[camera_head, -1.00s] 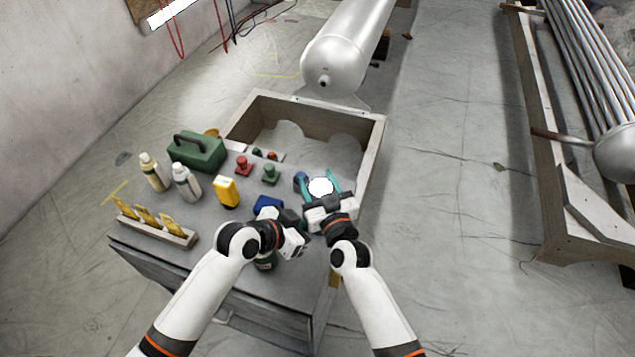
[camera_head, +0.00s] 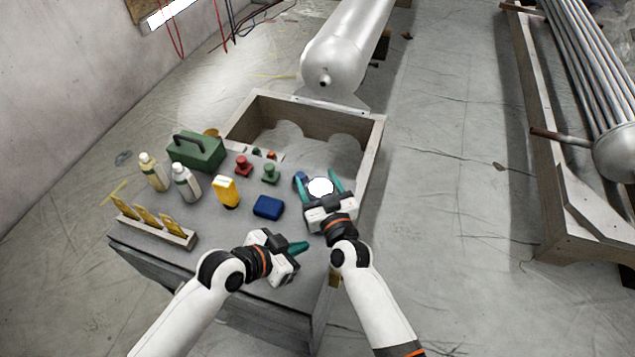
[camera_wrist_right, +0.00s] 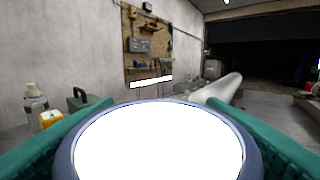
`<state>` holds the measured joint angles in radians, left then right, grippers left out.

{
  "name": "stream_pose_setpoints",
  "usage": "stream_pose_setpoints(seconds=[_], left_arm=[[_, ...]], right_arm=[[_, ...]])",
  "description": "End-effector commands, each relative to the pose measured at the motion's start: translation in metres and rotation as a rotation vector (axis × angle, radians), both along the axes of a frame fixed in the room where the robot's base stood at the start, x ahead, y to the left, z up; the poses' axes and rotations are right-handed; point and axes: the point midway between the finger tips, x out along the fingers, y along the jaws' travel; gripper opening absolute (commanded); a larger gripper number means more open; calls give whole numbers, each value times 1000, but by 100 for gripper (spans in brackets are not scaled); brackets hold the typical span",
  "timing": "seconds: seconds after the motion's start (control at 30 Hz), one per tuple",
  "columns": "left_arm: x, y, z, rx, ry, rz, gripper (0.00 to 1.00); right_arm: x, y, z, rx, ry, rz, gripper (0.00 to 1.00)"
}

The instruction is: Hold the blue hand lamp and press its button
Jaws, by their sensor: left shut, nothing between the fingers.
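The blue hand lamp (camera_head: 320,187) is between the teal fingers of my right gripper (camera_head: 321,184), held above the back right of the bench. Its round face is bright white. In the right wrist view the lamp's white face and blue-grey rim (camera_wrist_right: 64,152) fill the lower middle, with a teal finger on each side. I cannot see the button. My left gripper (camera_head: 300,247) is shut and empty over the front right of the bench, apart from the lamp and nearer to me.
The bench (camera_head: 225,225) carries a blue box (camera_head: 268,207), a yellow device (camera_head: 226,191), red (camera_head: 243,166) and green (camera_head: 270,173) buttons, two bottles (camera_head: 186,182), a green case (camera_head: 197,151) and a yellow-tool rack (camera_head: 152,228). An open crate (camera_head: 375,140) stands behind.

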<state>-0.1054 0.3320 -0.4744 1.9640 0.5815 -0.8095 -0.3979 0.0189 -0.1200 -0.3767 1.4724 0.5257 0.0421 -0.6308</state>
Motion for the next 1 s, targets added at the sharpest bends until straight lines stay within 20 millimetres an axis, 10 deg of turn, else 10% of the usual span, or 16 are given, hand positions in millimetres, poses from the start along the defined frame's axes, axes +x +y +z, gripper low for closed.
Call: stream_pose_setpoints(seconds=[0.47, 1.0], left_arm=[[0, 0, 0, 1, 1, 0, 0], [0, 0, 0, 1, 1, 0, 0]], right_arm=[[-8, -3, 0, 1, 0, 0, 78], [-101, -38, 0, -1, 1, 1, 78]])
